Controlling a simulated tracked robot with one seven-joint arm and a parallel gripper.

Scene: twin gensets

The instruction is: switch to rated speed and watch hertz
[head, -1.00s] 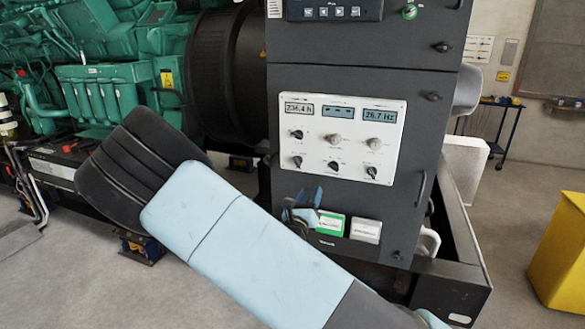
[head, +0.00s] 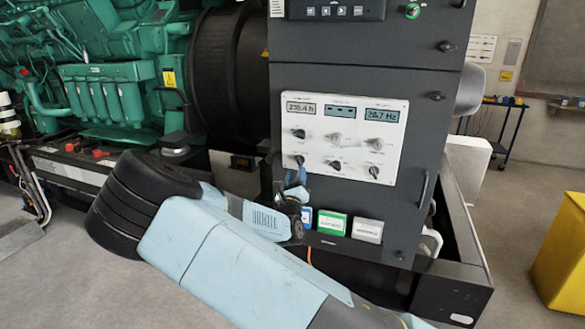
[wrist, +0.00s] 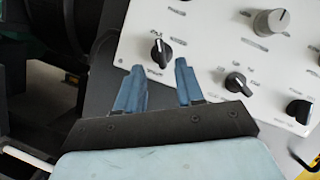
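The white control panel (head: 343,150) on the dark cabinet has displays on top and two rows of knobs. The right display (head: 382,115) reads about 26.7 Hz. My gripper (head: 296,178) is just below the lower-left black knob (head: 299,160). In the wrist view, my gripper (wrist: 160,67) is open with blue fingers apart. The same knob (wrist: 160,52) lies ahead, between the fingertip lines; contact cannot be told. Its pointer is upright in the wrist view. The lower-middle knob (wrist: 237,84) is right of the fingers. Knob labels are too small to read.
A grey knob (wrist: 272,21) and another black knob (wrist: 300,110) are nearby on the panel. Green (head: 331,223) and white (head: 367,230) boxes sit low on the cabinet. The green engine (head: 110,90) is at left. A yellow bin (head: 562,255) stands at right.

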